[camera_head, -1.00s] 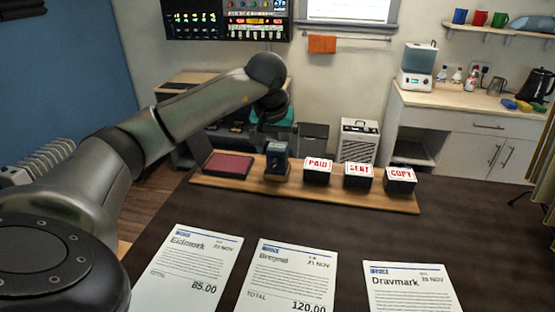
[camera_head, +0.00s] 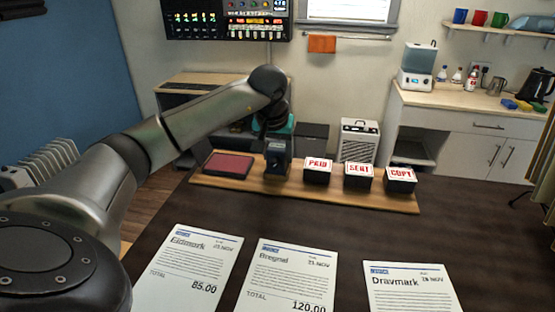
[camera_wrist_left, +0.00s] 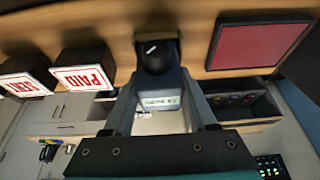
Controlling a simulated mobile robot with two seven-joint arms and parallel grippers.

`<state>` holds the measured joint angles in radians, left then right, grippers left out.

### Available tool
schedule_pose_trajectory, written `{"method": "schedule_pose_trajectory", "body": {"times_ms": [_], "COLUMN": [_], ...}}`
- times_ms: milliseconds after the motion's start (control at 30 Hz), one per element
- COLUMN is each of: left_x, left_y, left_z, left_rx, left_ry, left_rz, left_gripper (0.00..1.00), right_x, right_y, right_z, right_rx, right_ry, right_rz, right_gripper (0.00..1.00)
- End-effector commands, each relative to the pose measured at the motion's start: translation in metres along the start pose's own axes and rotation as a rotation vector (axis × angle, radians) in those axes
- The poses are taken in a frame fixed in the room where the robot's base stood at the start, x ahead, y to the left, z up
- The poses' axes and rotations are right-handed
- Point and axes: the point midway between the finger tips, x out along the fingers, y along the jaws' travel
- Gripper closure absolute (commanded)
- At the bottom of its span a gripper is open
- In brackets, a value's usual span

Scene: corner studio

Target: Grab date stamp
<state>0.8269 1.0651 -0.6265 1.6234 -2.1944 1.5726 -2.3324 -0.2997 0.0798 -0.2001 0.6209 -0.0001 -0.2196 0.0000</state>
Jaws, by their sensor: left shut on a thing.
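The date stamp (camera_head: 277,161) is a dark blue-grey block standing upright on the wooden board (camera_head: 300,186), between the ink pad and the PAID stamp. My left gripper (camera_head: 275,143) is over it from above and shut on it. In the left wrist view the date stamp (camera_wrist_left: 158,85) sits between the two fingers of my left gripper (camera_wrist_left: 160,102), and its black knob end lies by the board. My right gripper is not in view.
A red ink pad (camera_head: 228,165) lies left of the date stamp. The PAID (camera_head: 317,171), SENT (camera_head: 358,175) and COPY (camera_head: 400,180) stamps stand to its right. Several printed invoices (camera_head: 290,275) lie on the dark desk in front.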

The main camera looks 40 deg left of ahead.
Motion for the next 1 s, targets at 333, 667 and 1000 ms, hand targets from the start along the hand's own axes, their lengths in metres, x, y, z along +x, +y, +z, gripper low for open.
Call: {"method": "schedule_pose_trajectory", "body": {"times_ms": [333,667,1000], "left_x": [0.000,-0.003,-0.043], "left_y": [0.000,0.000,0.000], "left_z": [0.000,-0.002,-0.019], "left_rx": [-0.001,-0.001,-0.002], "left_ry": [0.001,0.002,0.006], "left_rz": [0.000,0.000,0.002], "left_gripper": [1.00,1.00,1.00], "right_x": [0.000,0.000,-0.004], "right_y": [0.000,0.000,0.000], "right_z": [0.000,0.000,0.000], "right_rx": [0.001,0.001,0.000], "right_ry": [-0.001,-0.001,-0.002], "right_rz": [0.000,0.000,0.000], "right_gripper": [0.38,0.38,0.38]}}
